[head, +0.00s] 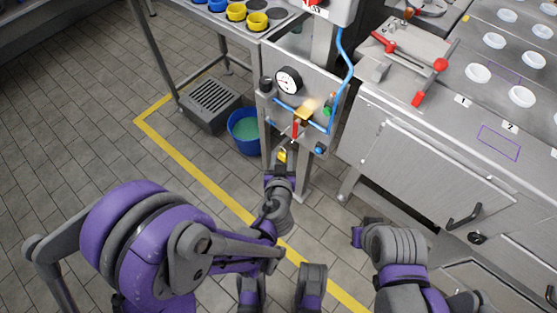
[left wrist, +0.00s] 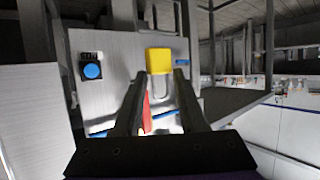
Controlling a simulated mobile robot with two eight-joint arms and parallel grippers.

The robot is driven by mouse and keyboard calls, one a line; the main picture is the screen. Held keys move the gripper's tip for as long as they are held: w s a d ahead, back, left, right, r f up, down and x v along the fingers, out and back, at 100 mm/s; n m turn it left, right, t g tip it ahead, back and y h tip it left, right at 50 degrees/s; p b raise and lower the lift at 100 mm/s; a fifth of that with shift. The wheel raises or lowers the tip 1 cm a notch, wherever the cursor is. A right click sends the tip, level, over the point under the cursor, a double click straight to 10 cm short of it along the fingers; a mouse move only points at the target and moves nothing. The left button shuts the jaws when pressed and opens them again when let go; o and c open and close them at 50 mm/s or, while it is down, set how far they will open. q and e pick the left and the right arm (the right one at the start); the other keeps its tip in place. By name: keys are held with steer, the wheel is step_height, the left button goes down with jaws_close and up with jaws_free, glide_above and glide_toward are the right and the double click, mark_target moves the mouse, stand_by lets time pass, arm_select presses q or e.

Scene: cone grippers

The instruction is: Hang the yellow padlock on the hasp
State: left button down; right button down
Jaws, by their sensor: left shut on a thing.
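The yellow padlock (head: 282,156) is at the tip of my left gripper (head: 281,163), just in front of the lower part of the steel panel. In the left wrist view the yellow padlock (left wrist: 158,61) sits at the ends of the two fingers of my left gripper (left wrist: 161,74), which is shut on it. Its metal shackle shows between the fingers. A red upright piece (head: 295,128) is on the panel above the padlock. It also shows in the left wrist view (left wrist: 146,112), apart from the padlock body. I cannot tell whether it is the hasp. No right gripper fingers show.
The panel carries a gauge (head: 288,80), a brass-coloured fitting (head: 304,113), a blue hose (head: 345,65) and a blue button (head: 319,150). A blue bucket (head: 243,133) stands left of it. A steel counter (head: 430,120) stands close on the right.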

arm_select(q)
steer(key=shift+w+d+f, duration=0.2)
steer(key=shift+w+d, duration=0.3)
steer(key=shift+w, duration=0.15)
steer(key=shift+w+d+f, duration=0.2)
steer(key=shift+w+d, duration=0.25)
steer(key=shift+w, duration=0.2)
steer(key=shift+w+d+f, duration=0.2)
steer(key=shift+w+d, duration=0.3)
steer(key=shift+w, duration=0.15)
steer(key=shift+c, duration=1.9)
jaws_free()
steer(key=p+v, duration=0.1)
steer(key=v, duration=1)
steer(key=shift+p, duration=0.3)
